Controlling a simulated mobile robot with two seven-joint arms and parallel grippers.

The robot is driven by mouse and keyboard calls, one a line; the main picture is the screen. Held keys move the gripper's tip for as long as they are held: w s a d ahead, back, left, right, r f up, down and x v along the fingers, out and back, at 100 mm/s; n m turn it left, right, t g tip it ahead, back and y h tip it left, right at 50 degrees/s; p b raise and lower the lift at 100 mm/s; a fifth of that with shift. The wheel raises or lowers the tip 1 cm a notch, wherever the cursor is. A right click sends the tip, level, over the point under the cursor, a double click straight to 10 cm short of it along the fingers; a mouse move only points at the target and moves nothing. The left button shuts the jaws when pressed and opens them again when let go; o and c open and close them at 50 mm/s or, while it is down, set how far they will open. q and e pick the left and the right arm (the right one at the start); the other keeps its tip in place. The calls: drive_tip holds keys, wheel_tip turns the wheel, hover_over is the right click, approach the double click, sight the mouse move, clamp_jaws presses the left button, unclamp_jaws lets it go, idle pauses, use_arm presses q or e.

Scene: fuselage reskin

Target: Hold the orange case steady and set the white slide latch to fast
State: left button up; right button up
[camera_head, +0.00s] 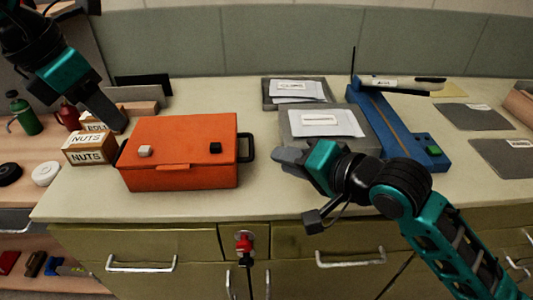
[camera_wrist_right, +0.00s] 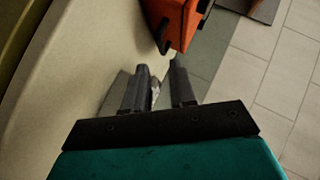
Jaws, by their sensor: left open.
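The orange case (camera_head: 185,178) stands shut on the counter, with a black handle on each side. On its lid are a white slide latch (camera_head: 145,151) at the left and a black latch (camera_head: 215,147) at the right. My left gripper (camera_head: 117,122) is open and points down by the case's left rear corner; whether it touches is unclear. My right gripper (camera_head: 280,157) is right of the case, apart from its right handle (camera_head: 248,148). In the right wrist view its two fingers (camera_wrist_right: 158,88) are apart, with the orange case (camera_wrist_right: 180,18) beyond them.
Grey trays with white packets (camera_head: 322,122) and a blue stand (camera_head: 400,130) are behind my right gripper. Bare counter lies between case and right gripper. A red knob (camera_head: 244,244) is on the cabinet front.

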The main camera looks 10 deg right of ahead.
drive_tip(key=x, duration=0.9)
drive_tip(key=shift+w+a+f, duration=0.15)
drive_tip(key=shift+w+a, duration=0.05)
drive_tip(key=shift+w, duration=0.05)
drive_tip(key=shift+c, duration=0.4)
clamp_jaws()
